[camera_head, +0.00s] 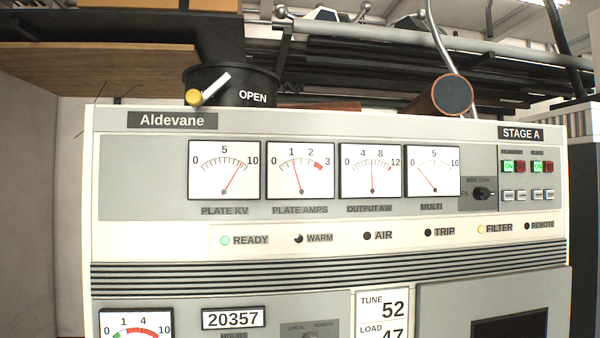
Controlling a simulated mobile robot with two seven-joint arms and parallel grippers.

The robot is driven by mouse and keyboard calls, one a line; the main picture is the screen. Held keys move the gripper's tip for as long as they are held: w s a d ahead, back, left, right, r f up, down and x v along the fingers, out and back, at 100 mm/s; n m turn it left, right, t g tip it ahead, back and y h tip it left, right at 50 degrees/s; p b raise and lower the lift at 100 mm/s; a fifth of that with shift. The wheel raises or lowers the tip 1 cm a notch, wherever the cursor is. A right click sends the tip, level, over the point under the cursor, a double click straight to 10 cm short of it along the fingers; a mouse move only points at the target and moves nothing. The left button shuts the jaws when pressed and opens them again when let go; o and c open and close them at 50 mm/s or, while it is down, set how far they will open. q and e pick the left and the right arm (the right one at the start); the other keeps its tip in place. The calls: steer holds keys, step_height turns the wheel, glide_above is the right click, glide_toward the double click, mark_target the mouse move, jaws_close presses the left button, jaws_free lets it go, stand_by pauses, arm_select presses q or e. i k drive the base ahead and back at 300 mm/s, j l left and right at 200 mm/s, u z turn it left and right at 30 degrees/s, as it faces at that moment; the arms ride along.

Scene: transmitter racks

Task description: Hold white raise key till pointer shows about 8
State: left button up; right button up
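Several small white keys (522,195) sit in a row at the right of the cabinet panel, below the green and red ON/OFF buttons; their labels are too small to read, so I cannot tell which is the raise key. The PLATE KV meter (224,169) has its pointer between 5 and 10. The PLATE AMPS meter (300,169) points a little past 1. The OUTPUT KW meter (371,170) points about midway between 4 and 8. The MULTI meter (432,171) points low, left of 5. Neither gripper is in view.
A black selector knob (482,193) is left of the keys. The READY lamp (225,240) glows green and the FILTER lamp (481,229) yellow. The panel front is unobstructed.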

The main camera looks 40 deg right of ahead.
mark_target(508, 195)
steer(key=z, duration=2.8)
